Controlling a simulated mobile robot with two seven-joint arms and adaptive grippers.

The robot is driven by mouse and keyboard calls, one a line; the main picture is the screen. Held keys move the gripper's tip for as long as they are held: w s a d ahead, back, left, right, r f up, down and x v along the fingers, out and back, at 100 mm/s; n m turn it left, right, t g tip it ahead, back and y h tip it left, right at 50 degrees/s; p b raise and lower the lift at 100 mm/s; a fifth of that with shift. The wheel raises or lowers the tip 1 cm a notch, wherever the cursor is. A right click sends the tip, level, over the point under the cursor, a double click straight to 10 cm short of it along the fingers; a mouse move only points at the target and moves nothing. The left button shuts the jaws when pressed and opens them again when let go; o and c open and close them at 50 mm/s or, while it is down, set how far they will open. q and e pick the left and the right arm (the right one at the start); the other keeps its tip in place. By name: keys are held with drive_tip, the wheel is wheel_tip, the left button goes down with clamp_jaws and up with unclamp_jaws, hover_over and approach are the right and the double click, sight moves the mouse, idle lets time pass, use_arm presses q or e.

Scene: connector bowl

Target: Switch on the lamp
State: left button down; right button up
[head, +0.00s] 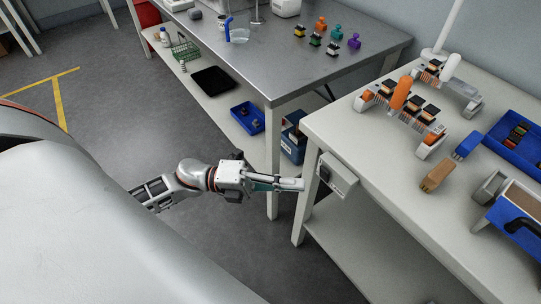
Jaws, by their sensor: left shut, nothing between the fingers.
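A light grey switch box (341,174) is fixed to the front edge of the right white table, near its left corner. Its face has a dark part on the left side. My left gripper (302,184) is shut and empty. It points right, and its fingertips are close beside the dark part of the box. I cannot tell whether they touch it. A white pole on a round base (433,55) stands at the back of the white table and could be the lamp's stand; its top is out of view. My right gripper is not in view.
The white table (375,190) holds orange and white connector fixtures (400,94), a tan block (437,177), a blue block (467,145) and a blue tray (511,152). A grey metal table (270,75) stands behind, with small coloured parts. Grey floor is open at left.

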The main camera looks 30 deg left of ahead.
sight(327, 175)
use_arm(q)
drive_tip(key=w, duration=0.1)
drive_tip(key=w+d, duration=0.1)
drive_tip(key=w, duration=0.2)
drive_tip(key=shift+d+r, duration=0.35)
drive_tip(key=shift+r, duration=0.05)
